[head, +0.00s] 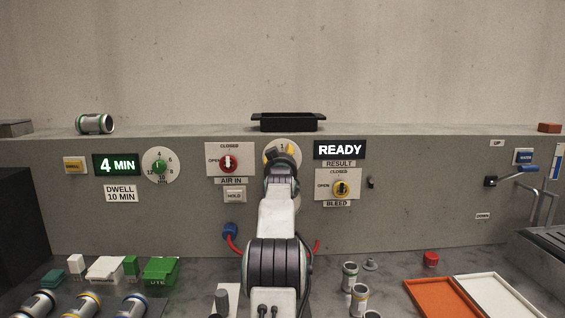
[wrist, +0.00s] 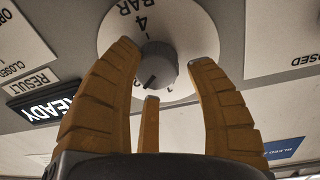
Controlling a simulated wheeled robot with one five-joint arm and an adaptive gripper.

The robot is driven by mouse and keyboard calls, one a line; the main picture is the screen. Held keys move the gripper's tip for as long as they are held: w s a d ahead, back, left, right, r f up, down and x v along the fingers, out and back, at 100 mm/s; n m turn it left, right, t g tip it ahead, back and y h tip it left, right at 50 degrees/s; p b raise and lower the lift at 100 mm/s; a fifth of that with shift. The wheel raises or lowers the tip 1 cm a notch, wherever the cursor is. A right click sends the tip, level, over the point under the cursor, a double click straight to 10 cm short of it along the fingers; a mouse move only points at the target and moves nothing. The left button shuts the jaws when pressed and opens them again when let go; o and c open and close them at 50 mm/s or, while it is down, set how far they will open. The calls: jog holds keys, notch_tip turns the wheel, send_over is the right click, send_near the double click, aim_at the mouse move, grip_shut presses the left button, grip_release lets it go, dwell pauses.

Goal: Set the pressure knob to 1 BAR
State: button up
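The pressure knob (wrist: 157,66) is a grey round knob on a white dial (wrist: 186,30) in the wrist view, seen upside down. BAR and a 4 show on the dial above the knob; another numeral at its lower left is partly covered. I see no clear contact. In the head view my gripper (head: 282,155) covers the knob and much of the dial (head: 299,147).
A black tray (head: 288,122) sits on the ledge above. Metal cylinders (head: 349,275) stand on the bench.

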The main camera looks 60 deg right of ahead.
jog(key=o, duration=0.3)
jog(key=shift+o, duration=0.3)
jog(key=shift+f, duration=0.1)
jog(key=shift+a+f, duration=0.1)
jog(key=v, duration=1.1)
jog(key=shift+s+a, duration=0.15)
jog(key=shift+a, duration=0.2)
